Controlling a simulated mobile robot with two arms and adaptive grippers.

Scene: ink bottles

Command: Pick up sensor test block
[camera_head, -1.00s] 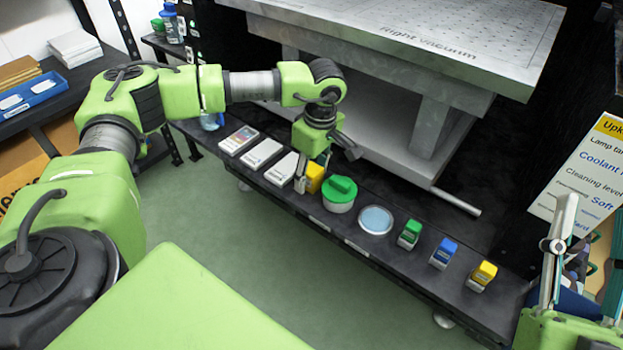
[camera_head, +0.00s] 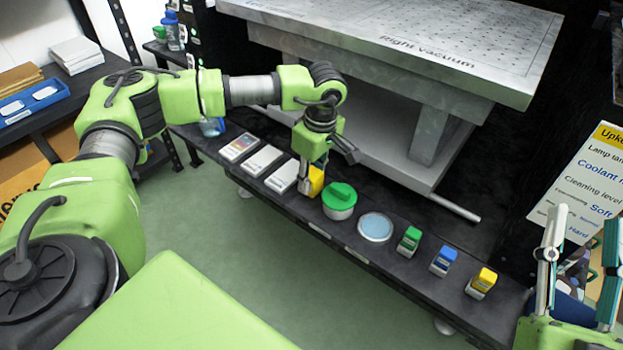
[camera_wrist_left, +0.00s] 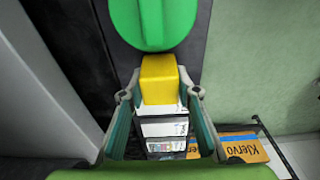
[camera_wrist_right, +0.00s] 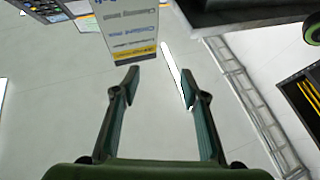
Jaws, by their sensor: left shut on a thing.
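The yellow block (camera_head: 316,181), which I take to be the sensor test block, is on the dark low shelf (camera_head: 345,238), between the white boxes and the green-lidded jar. My left gripper (camera_head: 313,178) reaches down over it and is shut on it. In the left wrist view the yellow block (camera_wrist_left: 159,78) sits between the two fingertips, with the green lid (camera_wrist_left: 152,20) just beyond. I cannot tell whether the block is off the shelf. My right gripper (camera_wrist_right: 160,85) is open and empty at the right.
White boxes (camera_head: 262,160) stand left of the block. The green-lidded jar (camera_head: 340,200) is close on its right, then a round blue-topped dish (camera_head: 375,228) and green, blue and yellow bottles (camera_head: 481,283). A grey metal table (camera_head: 420,55) rises behind the shelf.

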